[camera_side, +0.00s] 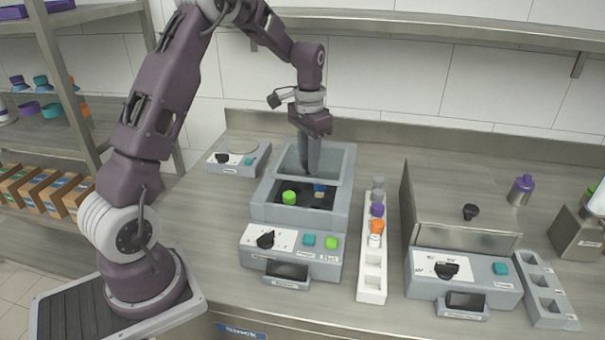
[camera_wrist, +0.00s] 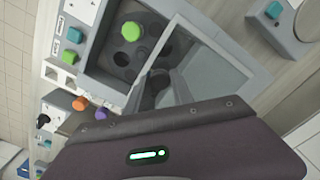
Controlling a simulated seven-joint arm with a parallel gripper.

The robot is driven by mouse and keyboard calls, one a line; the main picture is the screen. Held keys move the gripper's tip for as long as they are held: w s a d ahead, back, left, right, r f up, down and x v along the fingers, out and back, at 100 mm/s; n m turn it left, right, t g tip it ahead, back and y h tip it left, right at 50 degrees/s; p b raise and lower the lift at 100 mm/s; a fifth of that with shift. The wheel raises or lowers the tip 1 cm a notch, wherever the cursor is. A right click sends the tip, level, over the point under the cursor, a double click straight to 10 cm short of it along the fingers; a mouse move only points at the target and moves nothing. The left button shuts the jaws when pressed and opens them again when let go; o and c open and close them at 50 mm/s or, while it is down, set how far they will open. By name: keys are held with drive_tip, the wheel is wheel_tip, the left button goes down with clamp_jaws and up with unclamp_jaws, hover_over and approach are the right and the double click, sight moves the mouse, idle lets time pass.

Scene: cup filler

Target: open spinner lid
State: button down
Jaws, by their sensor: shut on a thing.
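The spinner (camera_side: 296,215) is a grey box in the middle of the bench with a dark well. Its lid (camera_side: 333,181) is a clear, grey-framed panel over the rear part of the well; the front part is uncovered. The lid also shows in the wrist view (camera_wrist: 228,62). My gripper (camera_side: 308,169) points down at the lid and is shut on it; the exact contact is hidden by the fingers. A green cap (camera_side: 289,197) and a blue-topped item (camera_side: 319,188) sit in the well. The green cap is large in the wrist view (camera_wrist: 132,30).
A white rack (camera_side: 372,275) with several capped items stands right of the spinner. A small grey device (camera_side: 238,158) stands at the back left. A purple bottle (camera_side: 521,190) stands at the right.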

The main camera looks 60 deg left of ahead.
drive_tip(key=w+a, duration=0.3)
drive_tip(key=shift+w, duration=0.1)
drive_tip(key=c, duration=1.1)
unclamp_jaws()
wheel_tip(320, 180, up, 7)
